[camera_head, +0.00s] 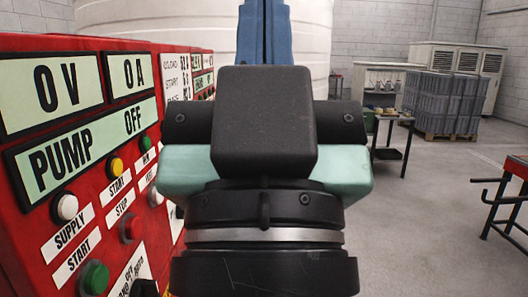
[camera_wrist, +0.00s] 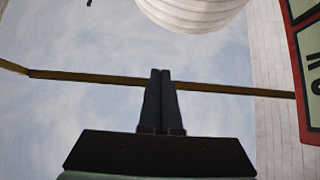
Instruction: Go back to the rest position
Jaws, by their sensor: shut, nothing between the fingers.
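My gripper (camera_wrist: 160,74) shows in the wrist view with its two dark fingers together and nothing between them. In the head view my gripper (camera_head: 264,30) points away from the camera, its blue fingers partly hidden behind the black wrist housing. The red control panel (camera_head: 180,62) stands close on the left of the head view. It has displays reading 0 V, 0 A and PUMP OFF, with several coloured buttons below. In the wrist view a corner of the red panel (camera_wrist: 300,75) shows at the right edge. My gripper is apart from the panel's face.
A large white ribbed tank (camera_head: 320,45) stands behind my gripper. A small table (camera_head: 393,135), grey crates on a pallet (camera_head: 440,103) and pale cabinets (camera_head: 468,62) stand at the back right. A red-topped bench (camera_head: 516,167) is at the right edge. The floor between is clear.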

